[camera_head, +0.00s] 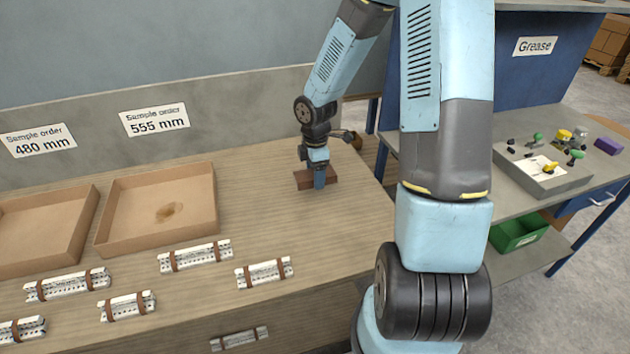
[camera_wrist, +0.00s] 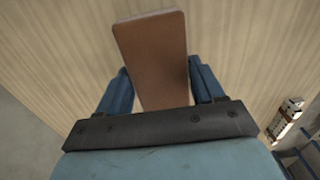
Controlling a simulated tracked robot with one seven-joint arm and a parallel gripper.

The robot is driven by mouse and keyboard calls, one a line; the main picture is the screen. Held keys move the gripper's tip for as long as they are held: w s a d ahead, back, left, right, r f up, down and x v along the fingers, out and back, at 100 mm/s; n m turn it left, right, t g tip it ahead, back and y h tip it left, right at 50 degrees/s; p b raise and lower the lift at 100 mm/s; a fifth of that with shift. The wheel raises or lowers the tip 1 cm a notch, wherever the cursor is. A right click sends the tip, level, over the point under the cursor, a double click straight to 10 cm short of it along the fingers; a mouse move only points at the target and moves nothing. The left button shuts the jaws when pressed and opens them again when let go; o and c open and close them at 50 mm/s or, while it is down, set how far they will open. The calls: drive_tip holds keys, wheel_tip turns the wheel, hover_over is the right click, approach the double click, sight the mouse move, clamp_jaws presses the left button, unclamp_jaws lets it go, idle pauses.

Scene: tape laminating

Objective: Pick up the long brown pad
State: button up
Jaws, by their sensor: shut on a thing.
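The long brown pad (camera_head: 303,180) is at the right part of the wooden workbench, under my gripper (camera_head: 319,184). In the wrist view the brown pad (camera_wrist: 155,60) is a flat, reddish-brown block lying lengthwise between the two blue fingers of my gripper (camera_wrist: 160,88). The fingers are shut on the pad's sides. The pad's near end is hidden behind the gripper's dark crossbar. I cannot tell whether the pad touches the bench or is slightly above it.
Two open cardboard trays (camera_head: 160,240) stand at the left of the bench, under the "Sample order" signs. Several white bundles with brown bands (camera_head: 196,256) lie along the front. A side table with a grey tray (camera_head: 550,185) stands at right. The bench around the pad is clear.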

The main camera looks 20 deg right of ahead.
drive_tip(key=s+r, duration=0.9)
drive_tip(key=s, duration=0.4)
drive_tip(key=shift+s+d+r, duration=0.15)
drive_tip(key=shift+s+r, duration=0.05)
drive_tip(key=shift+s, duration=0.2)
